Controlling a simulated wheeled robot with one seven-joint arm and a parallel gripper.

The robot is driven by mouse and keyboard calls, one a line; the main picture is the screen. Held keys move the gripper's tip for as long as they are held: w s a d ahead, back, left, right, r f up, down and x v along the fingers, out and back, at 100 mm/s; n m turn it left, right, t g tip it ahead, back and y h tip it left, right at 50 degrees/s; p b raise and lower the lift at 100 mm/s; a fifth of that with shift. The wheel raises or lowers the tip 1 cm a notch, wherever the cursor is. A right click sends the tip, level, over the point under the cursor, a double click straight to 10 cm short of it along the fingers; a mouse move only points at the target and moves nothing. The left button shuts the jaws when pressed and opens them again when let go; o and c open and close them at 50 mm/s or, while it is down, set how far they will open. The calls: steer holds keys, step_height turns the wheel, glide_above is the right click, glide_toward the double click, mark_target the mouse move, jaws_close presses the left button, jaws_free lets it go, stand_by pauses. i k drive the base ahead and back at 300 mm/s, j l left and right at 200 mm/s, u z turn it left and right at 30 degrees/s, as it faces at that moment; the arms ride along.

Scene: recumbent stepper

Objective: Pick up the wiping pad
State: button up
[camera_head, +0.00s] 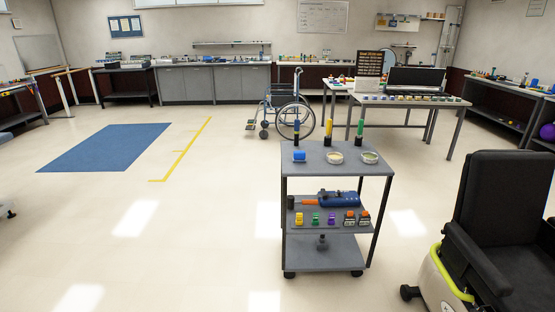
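Nothing else in view is clearly a wiping pad. My gripper is not in view.
Lower shelves hold a blue device (338,198) and small coloured items. A black seat (503,205) stands right of the cart. A wheelchair (287,105) and tables stand behind. Open floor lies left.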

mark_target(299, 157)
steer(key=i+j+u, duration=0.3)
steer(key=i, duration=0.45)
steer(key=i+u, duration=0.3)
steer(key=i, duration=0.45)
steer(key=i+j+z, duration=0.1)
steer(key=i+z, duration=0.15)
steer(key=i, duration=0.3)
steer(key=i+j+z, duration=0.3)
steer(key=i, duration=0.2)
steer(key=i+j+z, duration=0.25)
steer(key=i, duration=0.3)
